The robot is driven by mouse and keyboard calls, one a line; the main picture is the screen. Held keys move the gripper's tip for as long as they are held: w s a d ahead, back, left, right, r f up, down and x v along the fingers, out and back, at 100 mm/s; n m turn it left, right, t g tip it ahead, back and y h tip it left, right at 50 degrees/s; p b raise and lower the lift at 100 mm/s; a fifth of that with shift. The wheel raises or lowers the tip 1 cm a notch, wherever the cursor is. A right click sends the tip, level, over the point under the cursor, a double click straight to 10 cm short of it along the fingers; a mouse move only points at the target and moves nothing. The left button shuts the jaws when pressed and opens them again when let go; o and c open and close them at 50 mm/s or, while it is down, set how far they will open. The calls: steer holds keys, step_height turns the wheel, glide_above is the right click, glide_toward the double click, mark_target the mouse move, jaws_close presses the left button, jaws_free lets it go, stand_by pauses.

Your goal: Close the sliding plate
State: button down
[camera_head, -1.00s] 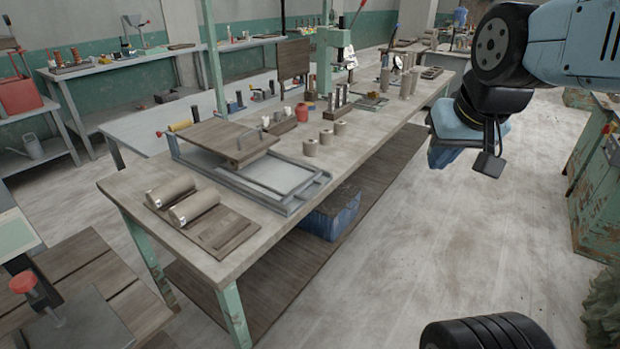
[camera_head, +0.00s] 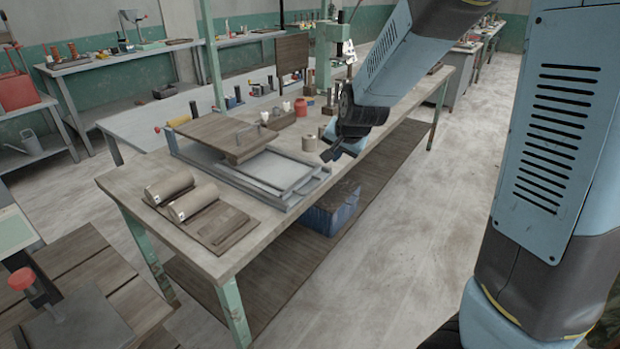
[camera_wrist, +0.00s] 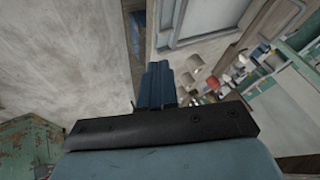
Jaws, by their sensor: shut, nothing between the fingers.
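The front right part of the frame's bed (camera_head: 272,171) is uncovered. My gripper (camera_head: 331,157) is beyond the frame's right end, above the bench edge, apart from plate and handle. In the wrist view my gripper (camera_wrist: 158,70) shows as blue fingers held together, empty. A corner of the grey frame (camera_wrist: 195,25) shows above right of it.
Two clay rolls (camera_head: 180,198) lie on boards at the bench's near left end. A clay cylinder (camera_head: 309,143) stands behind the frame near my arm. A blue bin (camera_head: 333,208) is on the lower shelf. Open floor (camera_head: 400,260) lies right of the bench.

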steer(key=shift+m, duration=0.5)
steer(key=shift+a+x, duration=0.55)
steer(key=shift+x, duration=2.35)
steer(key=shift+a+x, duration=0.5)
steer(key=shift+x, duration=2.35)
steer(key=shift+a+x, duration=0.55)
steer(key=shift+x, duration=2.35)
steer(key=shift+s+r, duration=0.1)
steer(key=shift+r, duration=0.05)
